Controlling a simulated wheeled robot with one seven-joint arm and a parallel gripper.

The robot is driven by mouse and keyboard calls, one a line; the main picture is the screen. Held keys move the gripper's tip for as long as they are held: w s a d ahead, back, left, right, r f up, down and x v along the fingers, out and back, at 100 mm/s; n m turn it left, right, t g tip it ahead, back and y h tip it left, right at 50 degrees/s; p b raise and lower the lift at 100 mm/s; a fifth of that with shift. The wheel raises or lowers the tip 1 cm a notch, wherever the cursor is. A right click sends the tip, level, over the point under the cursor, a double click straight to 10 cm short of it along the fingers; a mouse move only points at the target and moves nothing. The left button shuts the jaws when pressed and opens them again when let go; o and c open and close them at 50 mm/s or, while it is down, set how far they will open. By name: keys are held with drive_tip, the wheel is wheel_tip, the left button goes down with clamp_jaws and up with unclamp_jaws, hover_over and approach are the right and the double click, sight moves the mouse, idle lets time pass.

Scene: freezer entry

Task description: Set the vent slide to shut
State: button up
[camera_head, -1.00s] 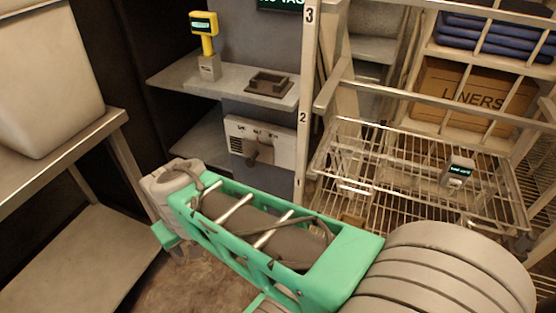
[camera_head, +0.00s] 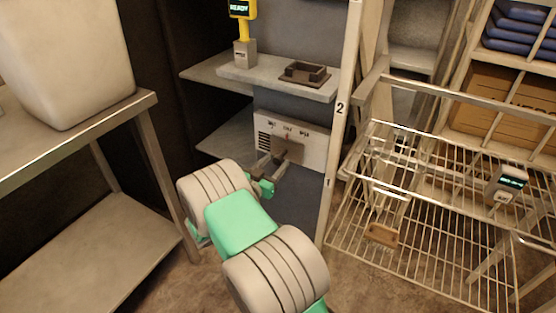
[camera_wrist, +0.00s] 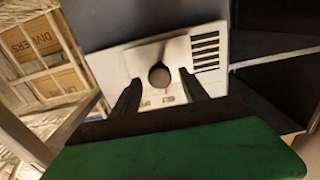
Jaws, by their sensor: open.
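The vent panel (camera_head: 316,150) is a pale plate on the grey wall below the shelf, with louvre slots at its left end and several small labels along the top, too small to read surely. In the wrist view the panel (camera_wrist: 115,68) shows turned over, slots at upper right. Its round dark knob (camera_wrist: 160,76) sits near the middle of the plate. My gripper (camera_wrist: 160,90) is open, one finger on each side of the knob; whether they touch it I cannot tell. In the head view my gripper (camera_head: 277,168) is at the panel and partly hides the slide.
A shelf (camera_head: 230,77) above the panel holds a yellow display post (camera_head: 243,30) and a dark tray (camera_head: 305,73). A white upright (camera_head: 340,110) and wire racks (camera_head: 420,250) stand right. A steel table (camera_head: 140,105) with a pale bin (camera_head: 65,60) stands left.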

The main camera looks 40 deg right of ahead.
sight(282, 156)
drive_tip(key=shift+x, duration=1.15)
drive_tip(key=shift+f, duration=0.1)
clamp_jaws()
idle(0.4)
